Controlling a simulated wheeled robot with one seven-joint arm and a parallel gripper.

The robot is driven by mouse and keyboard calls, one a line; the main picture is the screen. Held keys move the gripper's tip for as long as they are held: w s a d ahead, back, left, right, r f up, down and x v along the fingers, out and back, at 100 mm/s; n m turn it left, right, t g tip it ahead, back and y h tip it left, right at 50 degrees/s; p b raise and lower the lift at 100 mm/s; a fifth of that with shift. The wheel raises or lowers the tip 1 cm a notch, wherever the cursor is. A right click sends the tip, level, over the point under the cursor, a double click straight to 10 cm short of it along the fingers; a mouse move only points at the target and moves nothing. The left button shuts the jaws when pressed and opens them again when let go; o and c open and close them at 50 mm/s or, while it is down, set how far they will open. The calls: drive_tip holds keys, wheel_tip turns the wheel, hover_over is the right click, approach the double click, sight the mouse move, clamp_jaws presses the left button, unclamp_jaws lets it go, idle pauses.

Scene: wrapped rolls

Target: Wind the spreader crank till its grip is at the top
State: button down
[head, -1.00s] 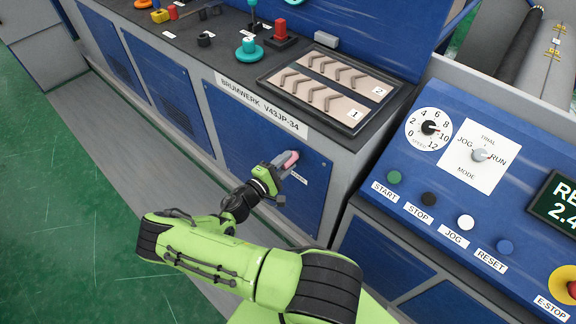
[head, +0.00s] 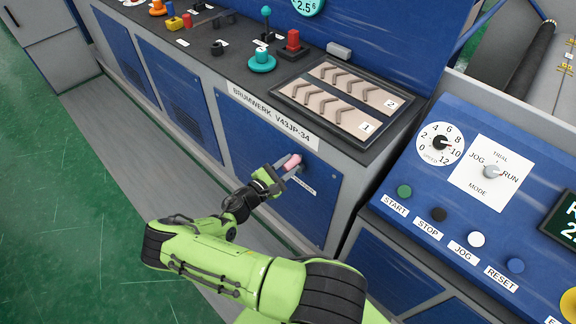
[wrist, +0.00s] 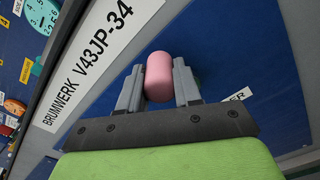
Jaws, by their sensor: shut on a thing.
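The spreader crank's pink grip (head: 292,162) shows at the blue front panel below the BRUMWERK nameplate. My gripper (head: 287,168) is shut on this grip. In the wrist view the pink grip (wrist: 159,77) sits between the two grey fingers of my gripper (wrist: 158,88). The crank's arm and hub are mostly hidden behind my gripper. A small label, partly covered, is beside it on the panel (head: 310,205).
A blue control console (head: 470,200) with several buttons stands close on the right. Green floor is clear at left.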

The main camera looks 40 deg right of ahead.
drive_tip(key=shift+w, duration=0.1)
drive_tip(key=c, duration=0.8)
unclamp_jaws()
drive_tip(key=shift+a, duration=0.1)
drive_tip(key=a, duration=0.5)
drive_tip(key=s+a, duration=0.1)
drive_tip(key=a, duration=0.9)
drive_tip(key=shift+s+a+p, duration=0.25)
drive_tip(key=shift+a+p, duration=0.05)
drive_tip(key=shift+p, duration=0.05)
